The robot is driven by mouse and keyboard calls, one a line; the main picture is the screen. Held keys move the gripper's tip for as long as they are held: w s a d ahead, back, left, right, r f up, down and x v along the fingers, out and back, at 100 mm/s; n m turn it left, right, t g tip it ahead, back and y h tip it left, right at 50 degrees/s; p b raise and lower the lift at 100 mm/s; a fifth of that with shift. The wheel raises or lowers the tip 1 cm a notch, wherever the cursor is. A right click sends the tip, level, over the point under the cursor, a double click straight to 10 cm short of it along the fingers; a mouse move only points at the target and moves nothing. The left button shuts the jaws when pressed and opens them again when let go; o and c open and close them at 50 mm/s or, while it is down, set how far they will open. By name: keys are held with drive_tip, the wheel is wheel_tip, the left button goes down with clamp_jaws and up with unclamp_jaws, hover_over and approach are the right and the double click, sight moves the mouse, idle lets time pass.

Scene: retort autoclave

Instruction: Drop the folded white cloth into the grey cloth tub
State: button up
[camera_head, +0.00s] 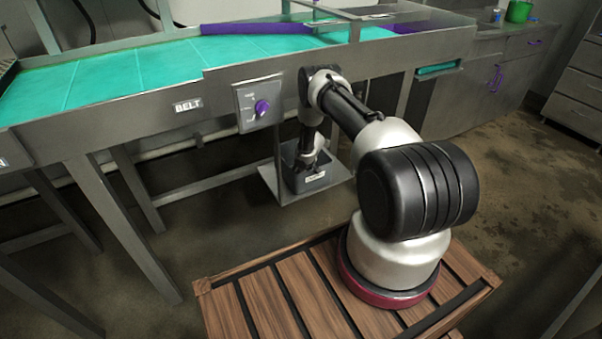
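The grey tub (294,184) stands low on a small metal shelf under the belt table and carries a pale label on its front. My arm reaches forward from its base and then down, so my gripper (307,163) points into or just above the tub's opening. I cannot tell whether it is below the rim. The fingers are dark and small here, and whether they are open or shut does not show. I cannot make out the folded white cloth; the tub's inside is mostly hidden by my gripper.
The belt table with a green belt (120,75) and a front panel with a purple knob (262,107) stands above and behind the tub. Table legs (120,220) stand to the left. Cabinets (485,80) stand at the right, with open floor (520,170) before them.

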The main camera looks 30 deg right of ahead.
drive_tip(key=shift+f, duration=0.6)
drive_tip(key=o, duration=1)
drive_tip(key=shift+r, duration=0.25)
drive_tip(key=v, duration=1.2)
drive_tip(key=shift+r, duration=0.4)
